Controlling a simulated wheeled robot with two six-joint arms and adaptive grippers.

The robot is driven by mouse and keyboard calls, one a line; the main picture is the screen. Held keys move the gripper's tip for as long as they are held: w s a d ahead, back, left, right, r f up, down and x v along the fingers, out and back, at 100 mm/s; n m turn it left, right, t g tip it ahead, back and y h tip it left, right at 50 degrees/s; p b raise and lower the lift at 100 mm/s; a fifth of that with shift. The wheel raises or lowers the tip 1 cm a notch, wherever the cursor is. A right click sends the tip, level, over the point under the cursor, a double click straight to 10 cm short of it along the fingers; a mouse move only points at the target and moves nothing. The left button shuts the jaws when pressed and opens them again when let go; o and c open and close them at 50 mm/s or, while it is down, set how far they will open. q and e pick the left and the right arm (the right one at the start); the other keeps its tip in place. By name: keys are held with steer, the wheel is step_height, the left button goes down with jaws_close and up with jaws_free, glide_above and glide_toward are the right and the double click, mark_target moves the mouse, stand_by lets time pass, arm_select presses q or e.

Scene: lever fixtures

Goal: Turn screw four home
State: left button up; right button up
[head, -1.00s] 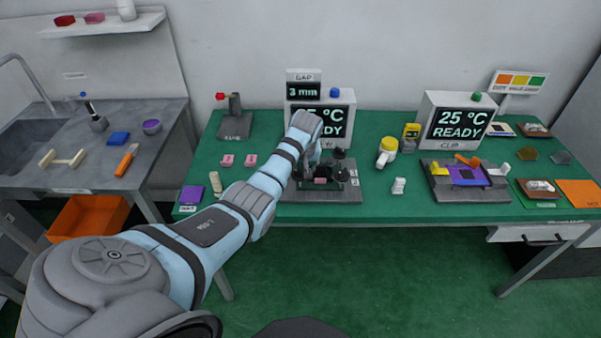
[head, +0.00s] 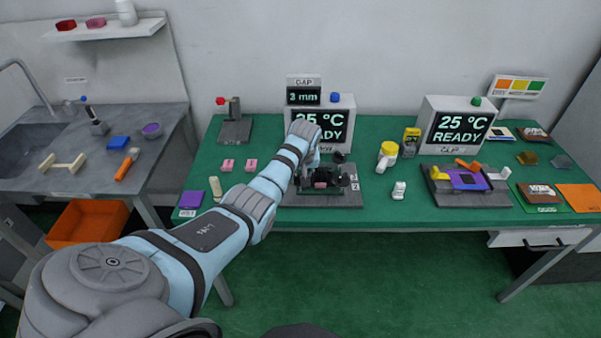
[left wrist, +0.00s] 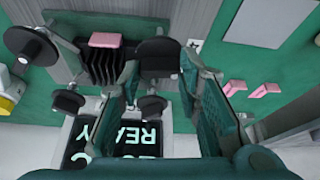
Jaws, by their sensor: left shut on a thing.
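A dark clamp fixture (head: 322,180) with several black screw knobs stands at the middle of the green bench. In the left wrist view, a pink block (left wrist: 104,40) sits on black fins (left wrist: 98,66) between the knobs. My left gripper (left wrist: 161,72) is over the fixture, its two fingers on either side of one black knob (left wrist: 158,56), shut on it. Other knobs show apart from the fingers, one at the far left (left wrist: 30,45). The numbers of the screws cannot be read. In the head view my left arm partly hides the fixture. My right gripper is not in view.
A gap display (head: 304,95) reads 3 mm above a screen (head: 338,128) reading 25 °C READY, behind the fixture. Two pink blocks (head: 251,165) lie left of my arm. A yellow-capped white bottle (head: 387,156) and a small white item (head: 399,190) stand to the right.

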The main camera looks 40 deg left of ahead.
arm_select(q)
steer(key=shift+s+r+m+h+p, duration=0.15)
steer(key=shift+m+h+p, duration=0.25)
steer(key=shift+m+p, duration=0.8)
steer(key=shift+a+m+t+h+p, duration=0.15)
steer(key=shift+m+t+h+p, duration=0.45)
steer(key=shift+m, duration=0.6)
steer(key=m, duration=0.2)
steer(key=shift+m+h, duration=0.3)
steer(key=shift+a+m+h+b, duration=0.1)
steer(key=shift+m+h+b, duration=0.6)
steer(key=shift+m, duration=0.8)
steer(key=o, duration=1.1)
steer(key=shift+o, duration=0.2)
